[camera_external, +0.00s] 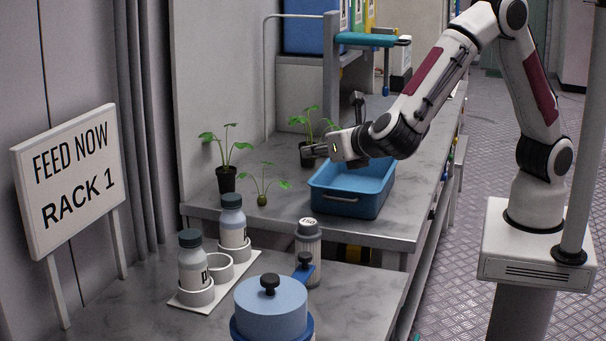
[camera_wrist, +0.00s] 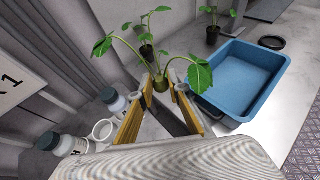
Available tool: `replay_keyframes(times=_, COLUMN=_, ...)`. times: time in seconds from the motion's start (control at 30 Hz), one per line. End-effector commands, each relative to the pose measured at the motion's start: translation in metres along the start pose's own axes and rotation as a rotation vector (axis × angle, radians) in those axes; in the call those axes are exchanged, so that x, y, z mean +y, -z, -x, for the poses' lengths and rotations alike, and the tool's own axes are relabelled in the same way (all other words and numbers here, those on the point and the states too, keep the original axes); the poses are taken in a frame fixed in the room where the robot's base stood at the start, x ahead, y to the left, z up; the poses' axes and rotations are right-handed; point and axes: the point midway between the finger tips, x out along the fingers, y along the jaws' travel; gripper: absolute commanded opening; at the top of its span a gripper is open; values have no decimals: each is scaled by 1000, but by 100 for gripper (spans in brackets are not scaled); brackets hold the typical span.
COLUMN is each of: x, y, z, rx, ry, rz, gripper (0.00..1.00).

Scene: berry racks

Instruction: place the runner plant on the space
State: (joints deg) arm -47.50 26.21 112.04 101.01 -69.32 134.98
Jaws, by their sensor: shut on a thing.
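A small leafy plant with a rounded olive base, which I take for the runner plant (camera_external: 262,199), shows left of the blue tray. In the wrist view its olive base (camera_wrist: 160,83) appears between the tips of my gripper (camera_wrist: 164,89), with leaves spreading to both sides. The fingers slant in towards it. In the external view my gripper (camera_external: 312,151) points left above the back of the tray, apart from the plant in the picture; its tips are hard to make out. I cannot tell which spot is the space.
Dark-potted plants stand behind, one at left (camera_external: 227,180) and one by my gripper (camera_external: 307,158). The blue tray (camera_external: 345,205) looks empty. A white rack (camera_external: 190,302) in front holds two bottles and an empty ring (camera_external: 218,268). A blue lidded container (camera_external: 270,305) stands nearest.

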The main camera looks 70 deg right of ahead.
Motion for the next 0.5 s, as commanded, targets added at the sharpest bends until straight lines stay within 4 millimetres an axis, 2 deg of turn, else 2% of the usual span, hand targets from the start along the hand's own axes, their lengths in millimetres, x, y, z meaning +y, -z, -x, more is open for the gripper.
replay_keyframes(times=0.2, x=18, y=22, z=46, rx=0, ry=-20, rz=9, gripper=10)
replay_keyframes(times=0.5, x=31, y=53, z=109, rx=0, ry=-42, rz=18, gripper=10)
